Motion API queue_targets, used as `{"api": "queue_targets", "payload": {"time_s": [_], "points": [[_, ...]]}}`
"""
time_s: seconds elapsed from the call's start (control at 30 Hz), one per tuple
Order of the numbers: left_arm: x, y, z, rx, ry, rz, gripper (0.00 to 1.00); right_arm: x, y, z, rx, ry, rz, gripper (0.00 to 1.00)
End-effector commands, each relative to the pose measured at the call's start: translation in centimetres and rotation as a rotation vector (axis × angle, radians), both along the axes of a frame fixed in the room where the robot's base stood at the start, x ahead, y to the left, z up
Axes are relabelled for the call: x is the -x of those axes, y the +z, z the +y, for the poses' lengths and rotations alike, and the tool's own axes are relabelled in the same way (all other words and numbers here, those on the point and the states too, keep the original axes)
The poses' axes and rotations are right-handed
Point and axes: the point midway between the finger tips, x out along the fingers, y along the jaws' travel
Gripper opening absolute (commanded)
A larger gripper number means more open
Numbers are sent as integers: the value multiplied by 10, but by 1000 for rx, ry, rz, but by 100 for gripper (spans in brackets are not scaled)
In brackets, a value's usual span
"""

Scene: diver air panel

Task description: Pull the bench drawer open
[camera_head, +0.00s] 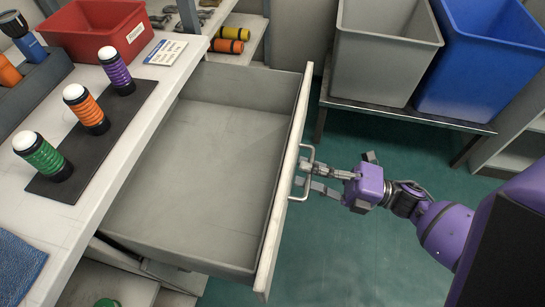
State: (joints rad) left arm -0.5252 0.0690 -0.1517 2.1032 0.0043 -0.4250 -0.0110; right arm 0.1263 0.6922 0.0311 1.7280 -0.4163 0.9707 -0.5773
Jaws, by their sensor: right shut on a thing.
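The bench drawer (205,172) is pulled well out from under the white bench top, and its grey inside is empty. Its white front panel (286,185) faces right and carries a metal bar handle (308,172). My right gripper (312,177) reaches in from the right and is shut on the handle. The purple gripper body sits just right of the handle, and the fingers partly cover it. My left gripper is not in view.
The bench top (105,200) holds a dark mat (100,135) with green, orange and purple cylinders, plus a red bin (97,28). Grey (385,60) and blue (480,65) bins stand on a low table at the upper right. Green floor (350,245) is clear below my right arm.

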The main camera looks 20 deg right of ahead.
Motion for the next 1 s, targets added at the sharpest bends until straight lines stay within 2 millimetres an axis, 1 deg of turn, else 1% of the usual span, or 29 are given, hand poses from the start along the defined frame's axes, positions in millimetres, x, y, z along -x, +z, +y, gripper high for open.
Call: {"api": "queue_targets", "payload": {"time_s": [0.03, 0.1, 0.3, 0.5, 0.8, 0.83, 0.87, 1.0], "points": [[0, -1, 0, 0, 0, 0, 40, 7, -1, -9, 2, -1, 3, 0], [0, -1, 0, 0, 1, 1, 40, 14, -1, -20, 2, -1, 1, 0], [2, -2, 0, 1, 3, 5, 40, 28, 0, -39, 0, -1, 2, 0], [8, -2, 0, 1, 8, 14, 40, 32, 0, -44, -1, 0, -1, 0], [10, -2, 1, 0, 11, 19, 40, 32, 0, -44, -1, 0, -1, 0], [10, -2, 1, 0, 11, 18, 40, 32, 0, -44, -1, 0, -1, 12], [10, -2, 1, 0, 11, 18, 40, 32, 0, -44, -1, 0, -1, 16], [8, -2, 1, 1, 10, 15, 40, 32, 0, -44, -1, 0, -1, 17]]}}
